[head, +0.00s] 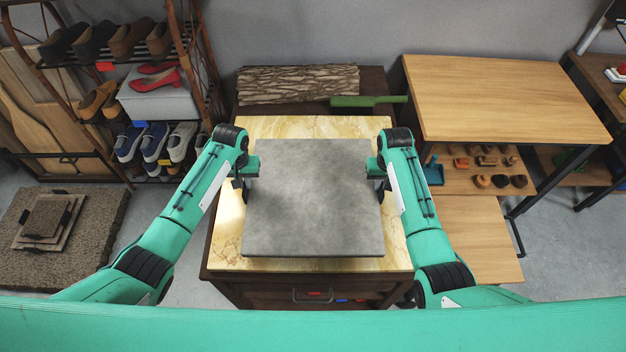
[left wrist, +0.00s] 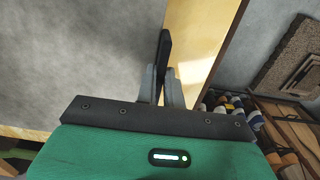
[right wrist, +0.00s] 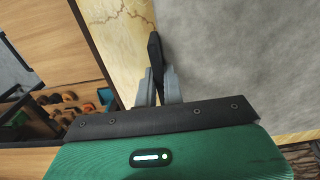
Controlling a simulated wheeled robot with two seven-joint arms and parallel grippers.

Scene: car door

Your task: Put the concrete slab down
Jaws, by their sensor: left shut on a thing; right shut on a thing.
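The concrete slab (head: 313,200) is a grey, nearly square plate, held flat over the yellow marble-topped cabinet (head: 290,127). In the left wrist view the slab (left wrist: 70,50) fills the left side beside the fingers (left wrist: 160,75). In the right wrist view the slab (right wrist: 240,60) lies to the right of the fingers (right wrist: 155,75). I cannot tell whether the slab's underside touches the marble top.
A log (head: 297,84) and a green bottle-like thing (head: 368,101) lie behind the cabinet. A wooden table (head: 500,98) stands at right, above shelves with small wooden pieces (head: 490,160). A shoe rack (head: 110,75) stands at left, with a brown mat (head: 90,245) on the floor.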

